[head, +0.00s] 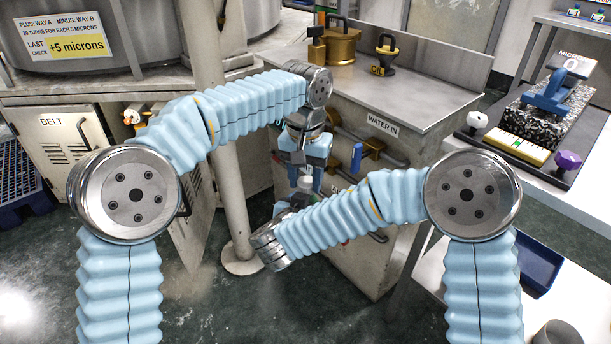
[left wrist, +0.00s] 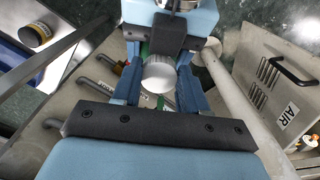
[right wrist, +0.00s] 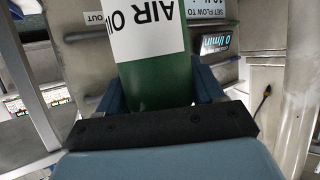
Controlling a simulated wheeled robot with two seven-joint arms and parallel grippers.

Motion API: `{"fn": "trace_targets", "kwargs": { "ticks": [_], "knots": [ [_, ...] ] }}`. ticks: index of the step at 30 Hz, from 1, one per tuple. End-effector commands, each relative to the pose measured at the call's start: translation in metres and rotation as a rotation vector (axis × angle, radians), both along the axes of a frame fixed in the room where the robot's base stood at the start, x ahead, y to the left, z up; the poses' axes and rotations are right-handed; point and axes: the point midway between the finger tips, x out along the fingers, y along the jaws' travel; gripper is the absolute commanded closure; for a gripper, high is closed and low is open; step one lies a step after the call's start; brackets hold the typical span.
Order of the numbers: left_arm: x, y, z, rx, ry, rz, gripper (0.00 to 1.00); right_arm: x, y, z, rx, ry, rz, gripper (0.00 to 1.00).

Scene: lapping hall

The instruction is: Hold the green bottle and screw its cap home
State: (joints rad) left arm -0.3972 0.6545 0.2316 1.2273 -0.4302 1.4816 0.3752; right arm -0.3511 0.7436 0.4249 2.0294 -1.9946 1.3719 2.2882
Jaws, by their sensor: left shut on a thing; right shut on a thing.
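The green bottle (right wrist: 155,85) stands between the fingers of my right gripper (right wrist: 160,92), which is shut on it. A little green shows behind the cap in the left wrist view. In the head view my left gripper (head: 305,180) points down over the bottle. My right wrist and forearm hide most of the bottle there. I cannot tell how far down the cap sits.
Close behind is a metal cabinet (head: 430,125) with pipes and a "WATER IN" label. A brass pot (head: 340,46) and an oil can (head: 385,56) stand on it. A pale post (head: 232,160) rises at left. A bench with a gauge stand (head: 548,92) is at right.

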Motion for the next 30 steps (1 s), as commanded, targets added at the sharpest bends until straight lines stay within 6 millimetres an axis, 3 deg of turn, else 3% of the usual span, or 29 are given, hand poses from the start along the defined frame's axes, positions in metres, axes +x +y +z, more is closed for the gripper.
{"fn": "trace_targets", "kwargs": {
  "ticks": [10,11,15,24,30],
  "knots": [
    [0.000,0.000,-0.007,0.001,0.002,0.000,0.85,0.000,0.000,0.001,0.001,-0.001,0.000,0.88],
    [0.000,0.000,-0.007,0.000,0.001,0.000,0.54,0.000,0.000,0.001,0.001,-0.001,0.000,1.00],
    [0.000,0.000,-0.007,0.000,0.001,0.000,0.33,0.000,0.000,0.001,0.001,-0.001,0.000,1.00],
    [0.000,0.000,-0.005,0.000,0.000,0.000,0.32,0.000,0.000,0.001,0.001,-0.001,0.000,1.00],
    [0.000,-0.001,0.020,-0.002,-0.003,0.000,0.32,0.000,0.000,0.001,0.001,-0.001,0.000,1.00]
  ]
}}
